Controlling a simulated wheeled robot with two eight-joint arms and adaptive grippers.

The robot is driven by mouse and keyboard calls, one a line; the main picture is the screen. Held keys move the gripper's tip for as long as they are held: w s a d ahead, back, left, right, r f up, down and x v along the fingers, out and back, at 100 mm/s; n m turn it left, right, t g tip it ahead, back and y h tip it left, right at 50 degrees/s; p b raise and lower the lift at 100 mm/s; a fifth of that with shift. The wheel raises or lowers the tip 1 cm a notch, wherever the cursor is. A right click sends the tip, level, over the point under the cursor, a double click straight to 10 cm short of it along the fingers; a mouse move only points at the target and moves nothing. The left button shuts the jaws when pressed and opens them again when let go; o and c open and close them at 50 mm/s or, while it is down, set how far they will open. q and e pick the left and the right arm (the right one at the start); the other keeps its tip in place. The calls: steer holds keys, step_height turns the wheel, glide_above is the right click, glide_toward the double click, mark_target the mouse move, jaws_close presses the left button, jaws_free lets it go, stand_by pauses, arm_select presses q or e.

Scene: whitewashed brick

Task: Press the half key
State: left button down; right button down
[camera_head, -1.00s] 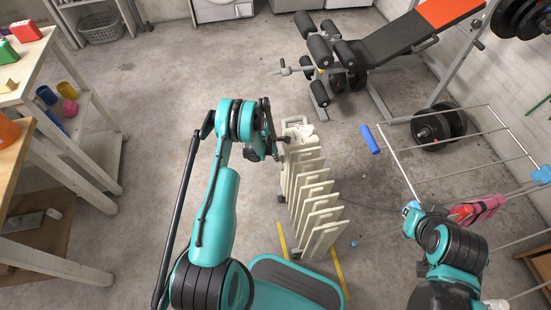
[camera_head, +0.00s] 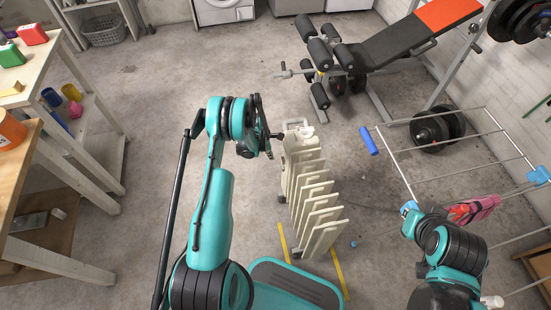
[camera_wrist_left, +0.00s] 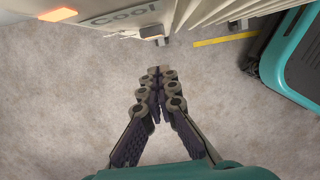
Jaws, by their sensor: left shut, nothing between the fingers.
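A cream oil-filled radiator (camera_head: 312,190) with upright fins stands on the floor in front of me. Its end panel (camera_wrist_left: 125,18) crosses the top of the left wrist view, with the word "Cool" and a lit orange key (camera_wrist_left: 58,14). I cannot read which key is the half key. My left gripper (camera_head: 274,136) is just left of the radiator's far end. In the left wrist view its fingertips (camera_wrist_left: 155,72) are together and empty, over floor and apart from the panel. My right arm is at the lower right; its gripper cannot be made out.
A workbench (camera_head: 60,140) stands on the left. A weight bench (camera_head: 390,55) is at the back right. A drying rack (camera_head: 400,175) with a pink cloth (camera_head: 474,209) is on the right. The floor left of the radiator is clear.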

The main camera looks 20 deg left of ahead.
arm_select(q)
steer(key=p+v, duration=0.1)
steer(key=v, duration=0.4)
steer(key=shift+a+r, duration=0.1)
steer(key=shift+r, duration=0.15)
steer(key=shift+r, duration=0.1)
steer(key=s+d+r+m+t, duration=0.15)
steer(key=r+m, duration=0.25)
steer(key=r, duration=0.5)
steer(key=s+d+r+m+y, duration=0.1)
steer(key=d+r+m, duration=0.2)
steer(key=r, duration=0.6)
steer(key=s+d+r+m+t, duration=0.1)
steer(key=s+d+r+m, duration=0.2)
steer(key=r, duration=0.6)
steer(key=s+d+r+m+t, duration=0.1)
steer(key=s+d+r+m, duration=0.1)
steer(key=s+m, duration=0.3)
steer(key=s+d+r+m+t, duration=0.1)
steer(key=s+d+r+m, duration=0.1)
steer(key=s+r+m, duration=0.3)
steer(key=s+d+r+m+t+y, duration=0.1)
steer(key=s+d+r+m, duration=0.2)
steer(key=s, duration=0.7)
steer(key=shift+r+m, duration=0.35)
steer(key=shift+m, duration=0.85)
